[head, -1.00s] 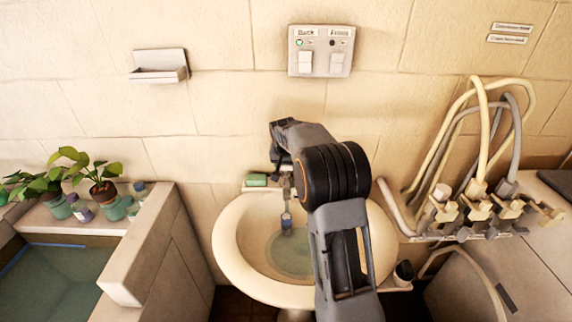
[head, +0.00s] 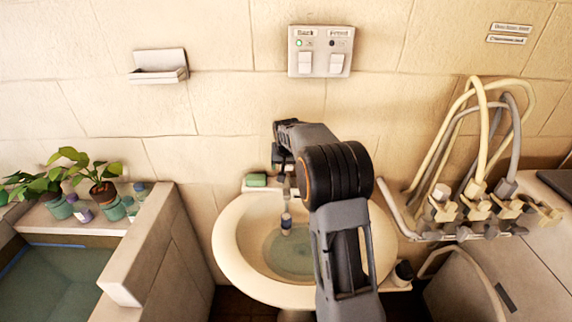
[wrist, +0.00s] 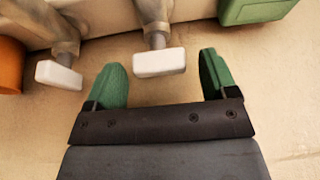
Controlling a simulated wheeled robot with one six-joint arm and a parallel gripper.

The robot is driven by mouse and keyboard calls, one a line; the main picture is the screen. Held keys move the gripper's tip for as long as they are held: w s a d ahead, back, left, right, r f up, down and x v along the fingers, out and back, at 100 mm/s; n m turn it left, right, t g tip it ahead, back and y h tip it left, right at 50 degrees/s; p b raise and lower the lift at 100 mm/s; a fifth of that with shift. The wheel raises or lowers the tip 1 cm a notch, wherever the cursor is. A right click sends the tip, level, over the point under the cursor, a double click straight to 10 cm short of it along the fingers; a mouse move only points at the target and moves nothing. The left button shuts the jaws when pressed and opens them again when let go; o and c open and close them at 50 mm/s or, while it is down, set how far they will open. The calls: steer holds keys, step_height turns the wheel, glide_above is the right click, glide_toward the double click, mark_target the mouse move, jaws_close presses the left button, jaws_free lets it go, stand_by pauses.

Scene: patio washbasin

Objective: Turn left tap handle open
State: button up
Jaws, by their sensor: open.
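In the wrist view my gripper (wrist: 160,63) is open, with its two green fingers apart. A white-ended tap handle (wrist: 158,62) on a grey metal stem lies between the fingers in the picture, nearer the left finger. I cannot tell its depth against the fingertips. It is the handle nearer the green block (wrist: 250,8), which is at the left of the basin in the head view (head: 256,180), so it looks like the left tap handle. The other white-ended handle (wrist: 58,75) is left of the fingers. In the head view my arm hides much of the taps.
The round cream washbasin (head: 228,245) stands under my arm. An orange object (wrist: 10,65) is at the wrist view's left edge. Hoses and valves (head: 480,205) are to the right, potted plants (head: 105,190) to the left. A switch panel (head: 321,50) is on the wall above.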

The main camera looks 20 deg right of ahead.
steer(key=v, duration=1.4)
steer(key=shift+b, duration=0.35)
steer(key=shift+f, duration=0.15)
